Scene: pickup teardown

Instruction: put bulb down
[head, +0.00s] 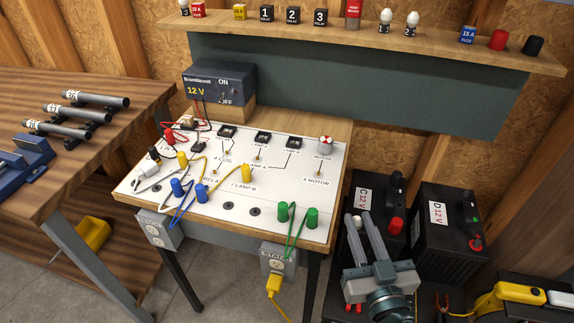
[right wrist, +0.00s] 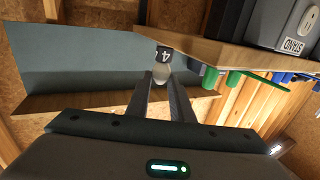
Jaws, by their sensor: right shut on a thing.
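My right gripper (head: 362,222) is low at the right, beside the right front edge of the white circuit board (head: 228,208). It is shut on a bulb (right wrist: 161,74), white with a dark base marked 4, which shows between the fingertips in the right wrist view. In the head view the bulb (head: 357,223) is mostly hidden by the fingers. The bulb is apart from the bench as far as I can tell. More white bulbs (head: 412,21) (head: 386,19) stand upright on the wooden shelf (head: 450,35). My left gripper is not in view.
Green plugs (head: 312,217), blue plugs (head: 178,188) and wires crowd the board. A power supply (head: 220,82) stands behind it. Batteries (head: 447,220) stand at the right, by the gripper. Fuses and relay blocks (head: 293,16) line the shelf, with gaps between them.

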